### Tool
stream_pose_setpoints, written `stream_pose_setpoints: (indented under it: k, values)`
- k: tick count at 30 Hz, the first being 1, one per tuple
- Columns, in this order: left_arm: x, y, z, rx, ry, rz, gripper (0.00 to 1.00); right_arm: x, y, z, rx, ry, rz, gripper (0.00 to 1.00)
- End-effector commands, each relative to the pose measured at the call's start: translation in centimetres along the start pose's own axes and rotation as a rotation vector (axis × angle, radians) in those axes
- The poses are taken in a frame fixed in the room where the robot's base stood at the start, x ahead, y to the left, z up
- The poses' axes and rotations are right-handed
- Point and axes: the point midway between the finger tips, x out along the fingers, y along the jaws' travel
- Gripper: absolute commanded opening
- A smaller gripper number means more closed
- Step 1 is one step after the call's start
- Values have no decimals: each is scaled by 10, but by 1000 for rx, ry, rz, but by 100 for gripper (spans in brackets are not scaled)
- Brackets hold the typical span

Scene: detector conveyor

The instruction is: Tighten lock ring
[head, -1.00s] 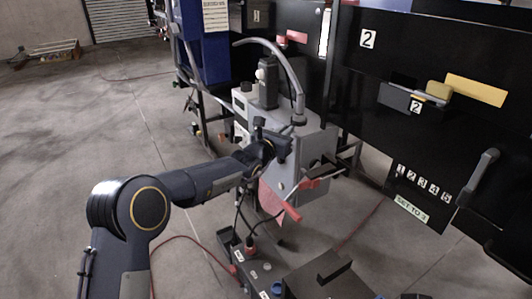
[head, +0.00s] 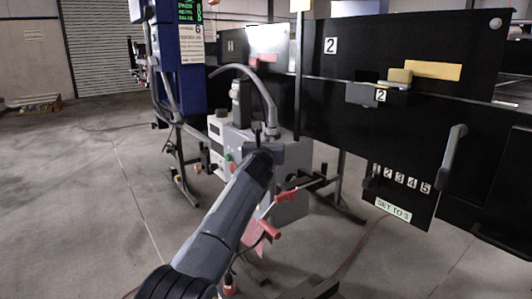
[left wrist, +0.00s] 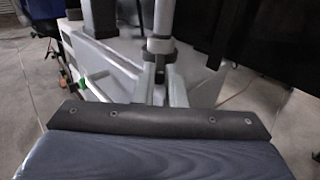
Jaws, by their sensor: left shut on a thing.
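A curved grey pipe (head: 266,92) arches over the grey box (head: 291,205) and comes down onto its top. In the left wrist view the pipe (left wrist: 164,16) stands upright with a grey collar (left wrist: 160,46) at its lower end, which looks like the lock ring. My left gripper (head: 268,141) is at the foot of the pipe. In the left wrist view the left gripper's two light fingers (left wrist: 160,72) converge at the collar's lower edge and are shut on it. The exact contact is partly hidden by the fingers and dark pads. My right gripper is not in view.
A black upright device (head: 240,103) stands on the box close left of the pipe. A large black panel with numbers (head: 345,100) and a grey lever (head: 454,152) fills the right. Open floor (head: 75,190) lies left.

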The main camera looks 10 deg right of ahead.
Motion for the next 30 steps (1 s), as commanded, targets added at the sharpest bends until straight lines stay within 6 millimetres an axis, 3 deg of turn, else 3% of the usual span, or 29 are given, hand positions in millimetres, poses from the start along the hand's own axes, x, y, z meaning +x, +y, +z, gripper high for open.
stream_pose_setpoints:
  k: [14,15,20,30]
  values:
    - [1,-2,-3,0,7,6,0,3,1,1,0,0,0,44]
    - [1,-2,-3,0,7,6,12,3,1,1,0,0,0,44]
    - [1,-2,-2,0,5,6,33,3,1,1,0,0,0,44]
    - [-2,-1,-2,2,2,6,33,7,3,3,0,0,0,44]
